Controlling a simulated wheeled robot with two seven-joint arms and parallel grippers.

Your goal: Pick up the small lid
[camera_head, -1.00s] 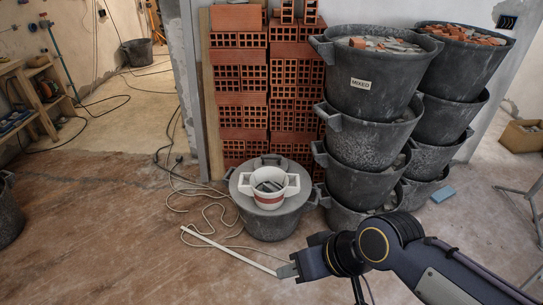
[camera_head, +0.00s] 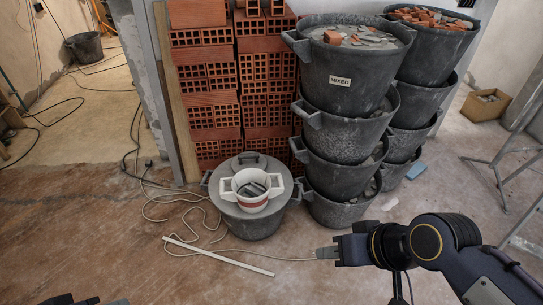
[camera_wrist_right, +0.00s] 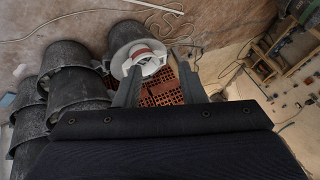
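A round grey lid with a handle (camera_head: 249,160) lies on top of a dark bucket, just behind a white pot; its near part is hidden by the pot. Dark tips of my left gripper (camera_head: 90,301) show at the bottom edge.
Tall stacks of dark rubble buckets (camera_head: 345,140) stand right of the lidded bucket, one marked MIXED. Red hollow bricks (camera_head: 212,90) are stacked behind. A white strip (camera_head: 218,256) and loose cables lie on the floor. The front floor is mostly clear.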

